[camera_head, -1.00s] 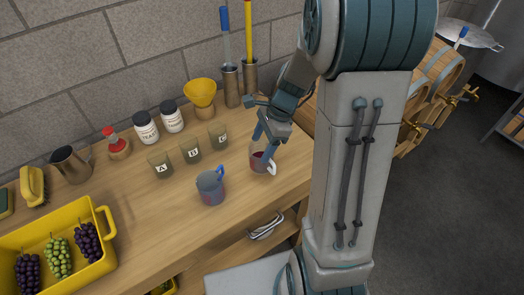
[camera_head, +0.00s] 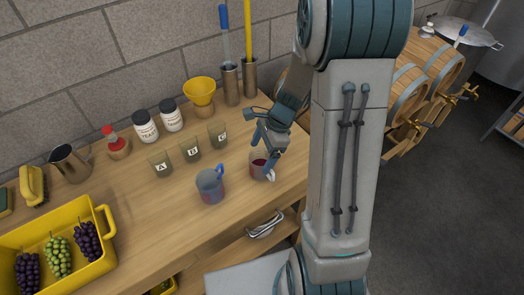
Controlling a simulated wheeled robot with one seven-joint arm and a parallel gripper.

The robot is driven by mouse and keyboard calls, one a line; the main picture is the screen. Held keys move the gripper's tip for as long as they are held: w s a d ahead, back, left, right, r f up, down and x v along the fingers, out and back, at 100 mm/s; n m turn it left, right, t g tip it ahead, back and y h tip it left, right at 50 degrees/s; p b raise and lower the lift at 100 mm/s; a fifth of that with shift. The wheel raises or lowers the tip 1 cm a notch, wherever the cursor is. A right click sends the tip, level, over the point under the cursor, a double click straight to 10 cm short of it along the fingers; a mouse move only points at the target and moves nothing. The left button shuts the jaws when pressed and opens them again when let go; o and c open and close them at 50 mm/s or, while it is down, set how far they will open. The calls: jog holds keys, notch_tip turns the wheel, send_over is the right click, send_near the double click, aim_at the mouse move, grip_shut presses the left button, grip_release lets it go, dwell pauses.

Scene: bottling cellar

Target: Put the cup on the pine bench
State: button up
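A pale cup with dark red liquid in it and a white handle (camera_head: 257,171) stands upright on the wooden bench (camera_head: 160,220), near its right end. My gripper (camera_head: 267,160) is at this cup from above, its blue fingers apart, one over the cup's right side. Whether the fingers touch the cup cannot be told. A second cup, blue-grey with a blue handle (camera_head: 210,187), stands upright to the left of it, clear of the gripper.
Behind the cups stand several lettered glasses (camera_head: 190,151), two labelled jars (camera_head: 146,128) and a yellow funnel (camera_head: 200,91). A yellow crate (camera_head: 60,248) with grapes is at the left. Metal holders (camera_head: 231,82) with brushes stand by the wall. Bare bench lies left of the blue-handled cup.

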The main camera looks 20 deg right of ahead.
jog(key=v, duration=1.2)
jog(key=s+a+r+n+t+h, duration=0.1)
jog(key=s+a+r+n+h, duration=0.1)
jog(key=s+n, duration=0.5)
jog(key=s+a+r+n+t+h, duration=0.2)
jog(key=s+n, duration=0.5)
jog(key=n, duration=0.4)
jog(key=shift+s+a+r, duration=0.35)
jog(key=shift+a+r, duration=0.05)
jog(key=shift+r, duration=0.35)
